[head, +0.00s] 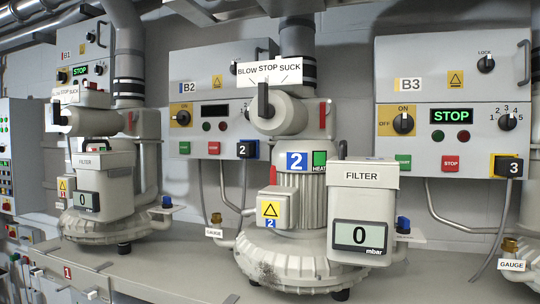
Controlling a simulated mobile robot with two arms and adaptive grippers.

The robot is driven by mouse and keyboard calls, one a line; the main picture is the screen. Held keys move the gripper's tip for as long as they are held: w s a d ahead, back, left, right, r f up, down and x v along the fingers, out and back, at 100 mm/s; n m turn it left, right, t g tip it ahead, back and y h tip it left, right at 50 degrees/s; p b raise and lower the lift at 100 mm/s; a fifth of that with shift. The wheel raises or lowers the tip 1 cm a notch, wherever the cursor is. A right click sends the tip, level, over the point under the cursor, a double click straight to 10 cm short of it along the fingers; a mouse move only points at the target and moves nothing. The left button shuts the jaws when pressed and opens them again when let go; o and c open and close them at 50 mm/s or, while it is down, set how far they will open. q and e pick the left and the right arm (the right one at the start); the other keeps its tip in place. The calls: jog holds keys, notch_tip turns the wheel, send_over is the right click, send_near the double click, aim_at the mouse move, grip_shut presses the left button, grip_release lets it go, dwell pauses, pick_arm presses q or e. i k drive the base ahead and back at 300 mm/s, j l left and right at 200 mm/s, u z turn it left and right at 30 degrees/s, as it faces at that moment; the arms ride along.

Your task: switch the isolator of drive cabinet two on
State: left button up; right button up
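Drive cabinet B2 (196,75) is the grey cabinet on the wall behind the middle blower. Its isolator (182,117) is a black rotary knob on a yellow plate at the cabinet's left side. The isolator is small here and I cannot tell which way its handle points. The display (214,110) on B2 looks dark. Part of the cabinet's right side is hidden by the blower's lever, sign and pipe. Neither of my grippers is in view.
Blower two (300,200) stands on the grey bench (150,270) before B2, with a filter box (362,215) reading 0 mbar. Cabinets B3 (455,75) and B1 (75,45) flank it, both displays showing STOP. Blower one (105,205) stands left. A gap separates the blowers.

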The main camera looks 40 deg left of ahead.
aim_at(183, 117)
jog(key=u, duration=1.7)
